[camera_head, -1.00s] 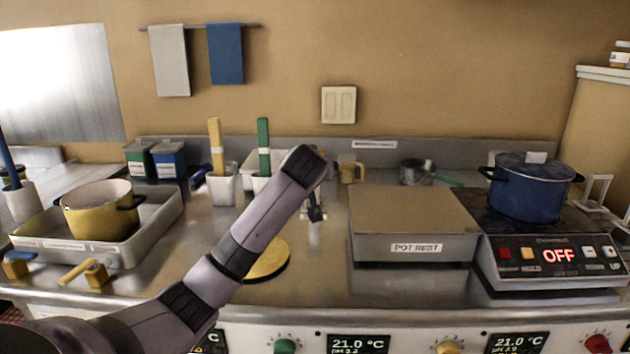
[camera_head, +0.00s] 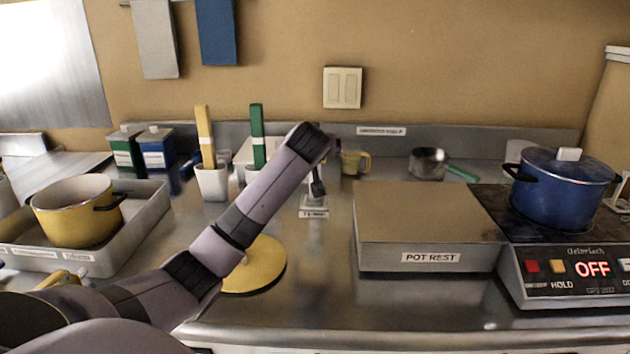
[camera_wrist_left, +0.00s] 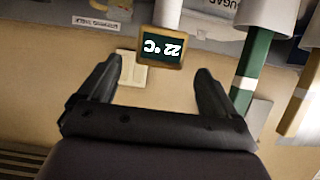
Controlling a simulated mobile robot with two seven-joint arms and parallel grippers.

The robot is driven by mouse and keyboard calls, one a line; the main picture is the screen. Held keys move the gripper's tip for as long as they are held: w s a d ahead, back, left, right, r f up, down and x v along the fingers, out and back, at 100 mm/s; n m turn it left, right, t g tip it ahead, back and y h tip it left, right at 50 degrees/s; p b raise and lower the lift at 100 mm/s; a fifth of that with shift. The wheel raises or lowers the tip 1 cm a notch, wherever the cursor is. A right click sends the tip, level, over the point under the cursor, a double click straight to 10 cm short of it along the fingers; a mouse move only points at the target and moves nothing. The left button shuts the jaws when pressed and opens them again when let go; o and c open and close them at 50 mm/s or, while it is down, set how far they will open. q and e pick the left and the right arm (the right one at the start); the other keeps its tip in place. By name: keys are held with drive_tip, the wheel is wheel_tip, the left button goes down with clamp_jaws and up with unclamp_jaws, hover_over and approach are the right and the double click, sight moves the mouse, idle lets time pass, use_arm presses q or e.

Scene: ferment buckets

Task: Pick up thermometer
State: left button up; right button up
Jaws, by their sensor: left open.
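The thermometer (camera_wrist_left: 162,47) shows in the left wrist view as a small dark display in a tan frame, reading 22 °C upside down, with a pale stem above it. My left gripper (camera_wrist_left: 157,75) is open, its two black fingers apart and empty. The display lies just beyond the fingertips, roughly centred between them, not clearly inside the jaws. In the head view my left arm reaches over the counter and its wrist hides most of that spot. A small labelled stand (camera_head: 314,212) shows under the dark gripper tip. My right gripper is not in view.
White holders with a yellow-handled tool (camera_head: 205,135) and a green-handled tool (camera_head: 257,135) stand close left of my wrist. A pot rest (camera_head: 430,258) lies to the right, beside a blue pot (camera_head: 560,195) on a hotplate. A yellow disc (camera_head: 265,265) lies below my arm.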

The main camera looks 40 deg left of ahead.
use_arm(q)
drive_tip(key=shift+p+x, duration=0.4)
drive_tip(key=shift+x, duration=2.25)
drive_tip(key=shift+d, duration=0.1)
drive_tip(key=c, duration=1.6)
